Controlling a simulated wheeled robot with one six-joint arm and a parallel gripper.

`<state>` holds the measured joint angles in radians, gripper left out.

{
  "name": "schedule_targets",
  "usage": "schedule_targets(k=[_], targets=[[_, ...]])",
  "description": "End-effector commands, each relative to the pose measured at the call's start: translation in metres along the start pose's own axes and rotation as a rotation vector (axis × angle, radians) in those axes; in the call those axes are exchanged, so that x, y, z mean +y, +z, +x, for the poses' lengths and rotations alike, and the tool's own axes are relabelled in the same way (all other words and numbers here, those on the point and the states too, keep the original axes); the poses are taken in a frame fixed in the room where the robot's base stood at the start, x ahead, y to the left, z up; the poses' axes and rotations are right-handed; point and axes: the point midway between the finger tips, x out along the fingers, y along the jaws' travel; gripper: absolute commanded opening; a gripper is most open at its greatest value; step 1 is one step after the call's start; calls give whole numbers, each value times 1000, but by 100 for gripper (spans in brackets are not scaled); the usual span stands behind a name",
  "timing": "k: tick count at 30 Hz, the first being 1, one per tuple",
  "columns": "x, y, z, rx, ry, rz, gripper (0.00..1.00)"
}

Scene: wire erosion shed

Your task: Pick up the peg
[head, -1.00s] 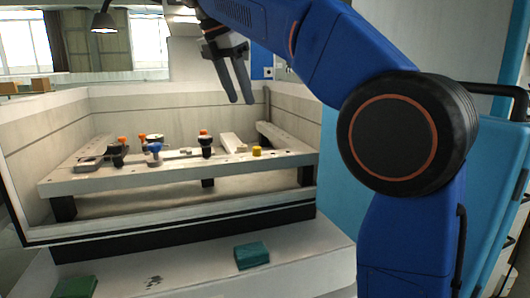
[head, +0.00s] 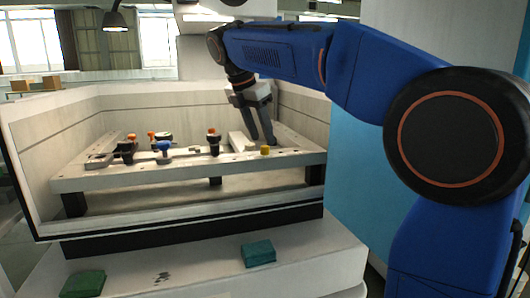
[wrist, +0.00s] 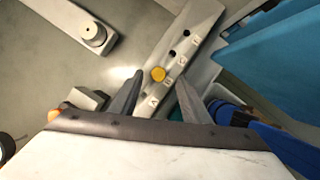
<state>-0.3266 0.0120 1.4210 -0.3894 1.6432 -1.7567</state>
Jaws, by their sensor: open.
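The peg (head: 265,150) is a small yellow cylinder standing upright in the front rail of the work frame, toward its right end. In the wrist view the yellow peg (wrist: 158,74) is seen from above in a row of lettered positions, beside the letter B. My gripper (head: 263,140) is open and empty, with its fingers pointing down just above and behind the peg in the head view. In the wrist view my gripper's (wrist: 160,78) fingertips lie on either side of the peg in the picture. The fingers appear apart from the peg.
The pale frame (head: 120,180) stands inside a walled tank. Black clamps with orange knobs (head: 213,142) and a blue-knobbed clamp (head: 163,150) stand to the left. Dark holes (wrist: 172,54) line the rail beyond the peg. Green blocks (head: 258,253) lie on the front ledge.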

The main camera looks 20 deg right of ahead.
Motion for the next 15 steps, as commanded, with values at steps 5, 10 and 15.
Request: schedule_targets(k=[5, 10, 15], targets=[[2, 1, 24, 0, -2, 1, 43], [3, 0, 33, 0, 0, 0, 43], [3, 0, 34, 0, 0, 0, 43]])
